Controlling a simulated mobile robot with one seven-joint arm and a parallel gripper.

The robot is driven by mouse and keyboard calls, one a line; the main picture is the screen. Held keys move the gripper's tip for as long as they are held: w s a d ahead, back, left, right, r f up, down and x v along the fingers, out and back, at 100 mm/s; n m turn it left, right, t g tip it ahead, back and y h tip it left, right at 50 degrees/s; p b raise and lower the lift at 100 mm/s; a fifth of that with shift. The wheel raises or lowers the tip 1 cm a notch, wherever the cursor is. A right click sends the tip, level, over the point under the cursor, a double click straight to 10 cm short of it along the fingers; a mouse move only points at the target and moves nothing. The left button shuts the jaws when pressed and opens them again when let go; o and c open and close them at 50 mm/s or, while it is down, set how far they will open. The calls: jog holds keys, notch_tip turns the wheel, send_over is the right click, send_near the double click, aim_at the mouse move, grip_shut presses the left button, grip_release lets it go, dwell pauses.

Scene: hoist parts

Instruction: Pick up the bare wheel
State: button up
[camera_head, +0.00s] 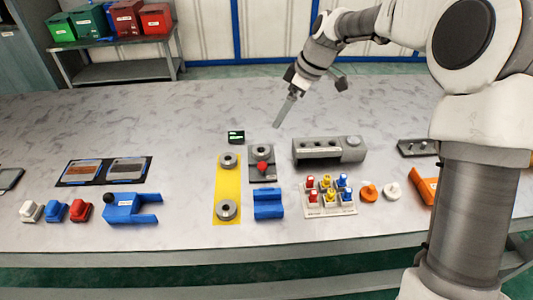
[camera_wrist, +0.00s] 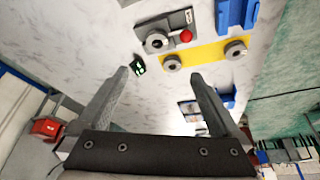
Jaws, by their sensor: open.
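Two grey ring-shaped wheels lie on a yellow strip (camera_head: 228,185): a far wheel (camera_head: 228,160) and a near wheel (camera_head: 227,209). In the wrist view they are the far wheel (camera_wrist: 171,63) and near wheel (camera_wrist: 235,49). A third grey round part (camera_head: 262,152) sits on a dark plate with a red knob (camera_head: 262,168); the wrist view also shows it (camera_wrist: 156,41). I cannot tell for certain which one is the bare wheel. My gripper (camera_head: 278,124) hangs above the table behind these parts. Its fingers (camera_wrist: 160,74) are apart with nothing held between them.
A small black display (camera_head: 236,136) stands behind the strip. A blue block (camera_head: 268,203) and a grey housing (camera_head: 330,150) are to the right, with a rack of coloured pegs (camera_head: 328,195). A blue forked part (camera_head: 130,207) lies left. The table's back left is clear.

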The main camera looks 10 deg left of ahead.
jog(key=b, duration=0.2)
send_over(261, 150)
jog(key=s+d, duration=0.1)
jog(key=d, duration=0.1)
jog(key=f, duration=1.1)
jog(key=shift+s+d, duration=0.1)
jog(key=shift+d, duration=0.1)
jog(key=shift+w+x, duration=0.15)
jog(key=shift+x, duration=1.2)
jog(key=shift+w+x, duration=0.15)
jog(key=shift+x, duration=1.2)
jog(key=shift+d, duration=0.2)
jog(key=shift+c, duration=0.3)
jog(key=shift+r, duration=0.1)
grip_shut()
